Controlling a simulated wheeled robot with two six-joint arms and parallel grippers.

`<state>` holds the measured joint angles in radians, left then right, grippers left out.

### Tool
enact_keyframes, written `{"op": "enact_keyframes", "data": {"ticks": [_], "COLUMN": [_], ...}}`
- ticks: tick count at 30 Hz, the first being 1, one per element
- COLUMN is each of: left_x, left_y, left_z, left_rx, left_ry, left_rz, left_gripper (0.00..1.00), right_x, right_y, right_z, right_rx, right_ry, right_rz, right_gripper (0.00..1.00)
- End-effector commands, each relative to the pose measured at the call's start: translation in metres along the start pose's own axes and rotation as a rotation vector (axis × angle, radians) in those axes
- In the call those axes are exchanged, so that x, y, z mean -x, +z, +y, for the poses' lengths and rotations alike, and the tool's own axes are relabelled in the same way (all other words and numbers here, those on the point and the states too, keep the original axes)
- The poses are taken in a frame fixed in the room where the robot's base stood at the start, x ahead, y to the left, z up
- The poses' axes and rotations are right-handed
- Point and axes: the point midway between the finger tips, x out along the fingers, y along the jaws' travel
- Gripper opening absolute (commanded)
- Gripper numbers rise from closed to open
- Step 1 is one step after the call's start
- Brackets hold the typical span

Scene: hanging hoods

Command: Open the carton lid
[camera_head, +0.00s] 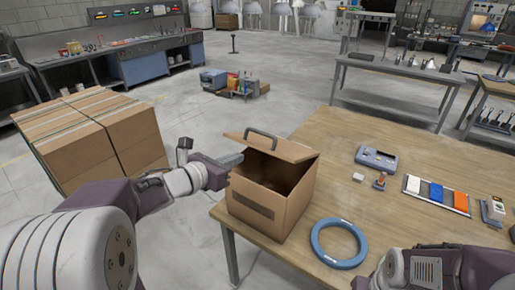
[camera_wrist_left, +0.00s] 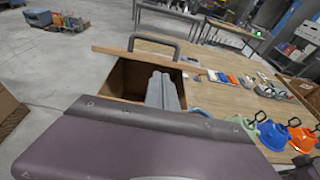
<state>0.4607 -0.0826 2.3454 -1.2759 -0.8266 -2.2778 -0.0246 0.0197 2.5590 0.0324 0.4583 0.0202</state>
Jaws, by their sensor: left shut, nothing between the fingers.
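A brown cardboard carton (camera_head: 270,207) stands at the left end of the wooden table. Its lid (camera_head: 272,146), with a grey handle (camera_head: 261,136), is partly raised, leaving a dark gap to the inside. In the left wrist view the lid (camera_wrist_left: 118,52) shows edge-on above the dark opening (camera_wrist_left: 132,78). My left gripper (camera_head: 232,160) is shut and empty at the carton's left upper edge, just below the lid. Its closed fingers (camera_wrist_left: 163,90) show in front of the opening; I cannot tell whether they touch the lid. Part of my right arm shows at bottom right, its fingers out of view.
On the table (camera_head: 345,199) lie a blue ring (camera_head: 338,262), a grey-blue device (camera_head: 376,158) and a tray of coloured blocks (camera_head: 436,194). Stacked cartons (camera_head: 90,130) stand on the floor at left. In the wrist view, blue (camera_wrist_left: 237,138) and orange (camera_wrist_left: 274,137) hoods appear at right.

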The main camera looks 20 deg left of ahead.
Motion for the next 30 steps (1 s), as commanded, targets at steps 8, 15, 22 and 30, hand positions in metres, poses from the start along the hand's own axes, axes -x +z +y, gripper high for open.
{"op": "enact_keyframes", "data": {"ticks": [8, 15, 22, 30], "left_x": [-0.055, -0.101, -0.12, -0.123], "left_y": [0.0, 0.012, 0.028, 0.027], "left_z": [-0.001, 0.0, 0.0, 0.001], "left_rx": [0.003, 0.002, 0.002, 0.002], "left_ry": [-0.004, 0.0, 0.001, 0.002], "left_rz": [0.003, 0.001, 0.001, 0.003], "left_gripper": [0.0, 0.0, 0.0, 0.0], "right_x": [0.004, 0.019, 0.032, 0.031], "right_y": [0.0, -0.002, -0.003, -0.003], "right_z": [0.0, 0.0, -0.001, -0.001], "right_rx": [0.0, 0.0, 0.0, 0.0], "right_ry": [0.0, 0.0, 0.0, 0.0], "right_rz": [-0.001, -0.001, -0.001, -0.001], "right_gripper": [0.36, 0.36, 0.36, 0.36]}}
